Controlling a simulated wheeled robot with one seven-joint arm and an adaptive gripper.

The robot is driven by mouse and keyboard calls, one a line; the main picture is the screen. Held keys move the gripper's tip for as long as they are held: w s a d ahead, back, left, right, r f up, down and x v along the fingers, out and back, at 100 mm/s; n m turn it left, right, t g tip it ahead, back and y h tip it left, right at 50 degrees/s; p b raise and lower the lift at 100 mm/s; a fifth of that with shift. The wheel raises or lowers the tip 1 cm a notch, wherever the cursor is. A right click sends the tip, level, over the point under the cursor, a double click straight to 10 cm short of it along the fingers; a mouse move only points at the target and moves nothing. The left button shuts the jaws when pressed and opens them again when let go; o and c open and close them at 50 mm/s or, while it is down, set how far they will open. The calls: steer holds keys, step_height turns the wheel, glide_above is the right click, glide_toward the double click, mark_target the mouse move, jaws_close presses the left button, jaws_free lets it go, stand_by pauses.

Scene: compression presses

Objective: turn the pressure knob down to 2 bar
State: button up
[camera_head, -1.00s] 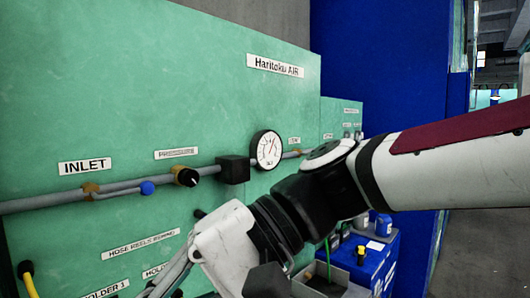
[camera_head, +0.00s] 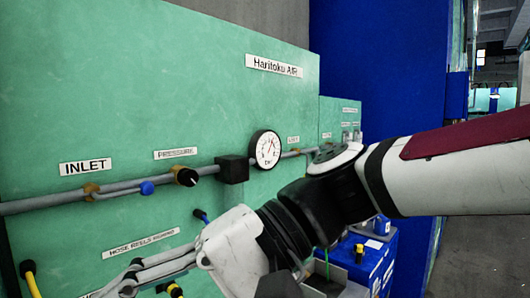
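The pressure knob (camera_head: 187,177) is black with a white pointer mark and a brass collar. It sits on the grey pipe under the "PRESSURE" label (camera_head: 176,153) on the green panel. A round white gauge (camera_head: 265,149) with a black rim is on the same pipe to its right; its reading is too small to tell. My gripper (camera_head: 125,285) is below and left of the knob, apart from it, low in the picture. Its grey fingers point left. Whether its tips are apart is unclear.
A black block (camera_head: 232,169) sits on the pipe between knob and gauge. A small blue knob (camera_head: 147,188) is on the pipe to the left. A blue bin (camera_head: 375,258) is at lower right.

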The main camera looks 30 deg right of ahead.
steer(key=shift+s+d+p, duration=0.3)
steer(key=shift+s+p, duration=0.1)
steer(key=shift+s, duration=0.5)
steer(key=shift+s+d+p, duration=0.35)
steer(key=shift+s, duration=0.55)
steer(key=shift+s+d+p, duration=0.3)
steer(key=shift+s+p, duration=0.1)
steer(key=shift+s, duration=0.5)
steer(key=w+v, duration=0.1)
steer(key=v, duration=1.1)
steer(key=w+d+f+n+t+h+b, duration=0.1)
steer(key=w+d+f+t+h, duration=0.1)
steer(key=f+h, duration=0.4)
steer(key=w+d+f+n+t+h+b, duration=0.1)
steer(key=w+d+f+n+t+h, duration=0.1)
steer(key=w+f+h, duration=0.2)
step_height(320, 180, down, 4)
steer(key=shift+w+f+t+h, duration=0.15)
steer(key=shift+w+t+h, duration=0.15)
steer(key=shift+h, duration=0.9)
steer(key=shift+a, duration=0.1)
steer(key=shift+c, duration=0.3)
